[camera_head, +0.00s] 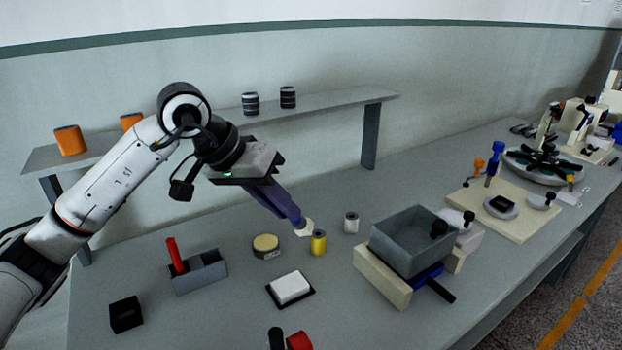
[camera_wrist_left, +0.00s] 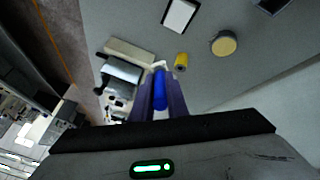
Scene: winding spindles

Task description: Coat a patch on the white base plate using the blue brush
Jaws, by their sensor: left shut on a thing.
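My left gripper (camera_head: 291,217) has purple fingers and is shut on the blue brush (camera_wrist_left: 159,90), whose blue handle lies between the fingers in the left wrist view. In the head view the brush's pale tip (camera_head: 304,229) points down, above the table beside the yellow spool. I cannot tell the exact gap below it. A whitish base plate (camera_head: 515,223) lies on the table at the right, well away from the brush, and bears several fixtures. A smaller white block (camera_head: 290,287) on a black pad lies nearer, below the gripper in the picture. My right gripper is not in view.
A yellow spool (camera_head: 318,243), a white spool (camera_head: 351,222) and a round tin (camera_head: 266,246) stand near the brush. A grey bin (camera_head: 404,258) stands between the brush and the base plate. A grey holder (camera_head: 199,277) with a red tool is at left. A raised shelf (camera_head: 330,102) runs behind.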

